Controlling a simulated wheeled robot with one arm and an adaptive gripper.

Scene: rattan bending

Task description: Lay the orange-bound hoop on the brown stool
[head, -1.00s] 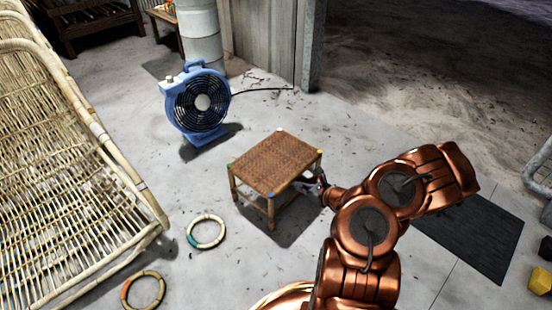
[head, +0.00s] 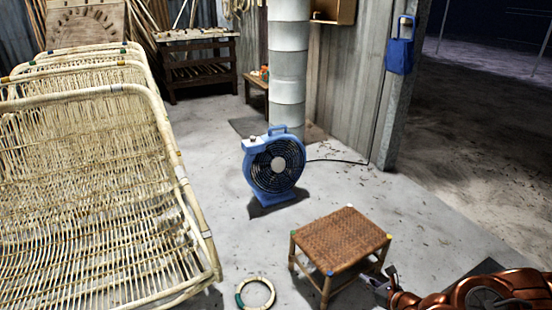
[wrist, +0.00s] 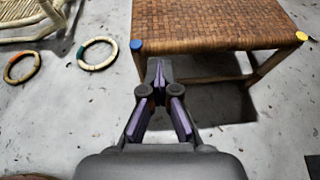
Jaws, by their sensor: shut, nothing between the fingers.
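The brown stool (head: 342,238) has a woven square top and stands upright on the floor; its front edge and legs also show in the wrist view (wrist: 215,32). Its top is bare in the head view. The orange-bound hoop (wrist: 22,67) lies flat on the floor at the far left of the wrist view; it is outside the current head view. My gripper (wrist: 158,66) is shut and empty, in front of the stool's near side and low, below the level of its top. In the head view my gripper (head: 380,283) is small beside the stool's right side.
A green-bound hoop (head: 256,294) lies on the floor left of the stool and shows in the wrist view (wrist: 97,53). A blue fan (head: 275,165) stands behind, its cable running right. Rattan loungers (head: 90,190) fill the left. Floor between fan and stool is clear.

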